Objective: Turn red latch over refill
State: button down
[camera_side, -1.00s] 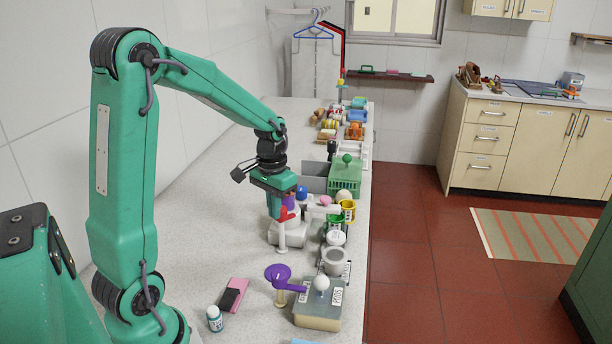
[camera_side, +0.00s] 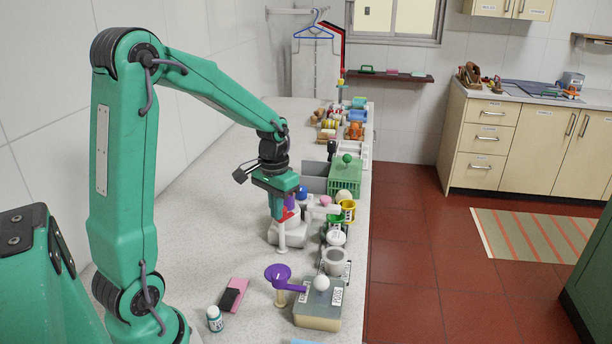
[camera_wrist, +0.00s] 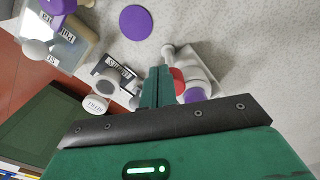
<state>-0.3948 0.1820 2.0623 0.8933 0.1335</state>
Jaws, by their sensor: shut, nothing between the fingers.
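My gripper (camera_side: 279,214) points down with its fingers shut and empty, over a white stand (camera_side: 287,233) on the counter. In the wrist view the shut green fingers (camera_wrist: 157,86) are just left of a red part (camera_wrist: 178,80), which appears to be the red latch. The latch also shows in the side view (camera_side: 288,214), right beside the fingers; whether they touch is unclear. A purple part (camera_wrist: 194,95) sits by the latch on the white stand (camera_wrist: 203,68), partly hidden by my gripper. I cannot tell which part is the refill.
A purple round-topped piece (camera_side: 278,272) and a labelled box with a white knob (camera_side: 318,311) stand nearer. Cups, including a yellow one (camera_side: 348,209), and a green basket (camera_side: 345,179) line the counter's right edge.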

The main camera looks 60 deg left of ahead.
jog(key=shift+s+d, duration=0.2)
jog(key=shift+s, duration=0.05)
jog(key=shift+r, duration=0.1)
jog(key=shift+r, duration=2.9)
jog(key=shift+a, duration=0.1)
jog(key=shift+s+a+r, duration=0.1)
jog(key=shift+a+r, duration=0.15)
jog(key=shift+a, duration=0.3)
jog(key=shift+s+a+r, duration=0.1)
jog(key=shift+a+r, duration=0.1)
jog(key=shift+a, duration=0.35)
jog(key=shift+f, duration=0.1)
notch_tip(320, 180, down, 7)
jog(key=shift+w, duration=0.25)
